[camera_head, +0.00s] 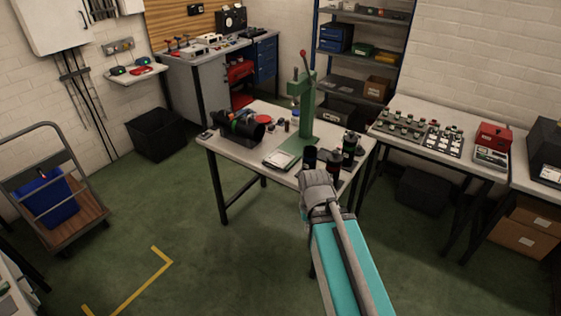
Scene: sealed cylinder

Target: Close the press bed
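A green upright press (307,110) with a red-knobbed lever stands on the small white-topped table (225,148) in the middle of the room. Its flat green bed (294,144) lies at its foot; I cannot tell whether the bed is open or closed. My teal arm reaches in from the lower right, and its grey wrist ends at the table's front edge, just in front of the press. My gripper's fingers cannot be made out against the dark cylinders (349,146) there, so neither its opening nor any contact shows clearly.
Small parts lie behind. A bench with part trays (404,131) stands close on the right. A cart (55,195) stands left; the green floor between is clear.

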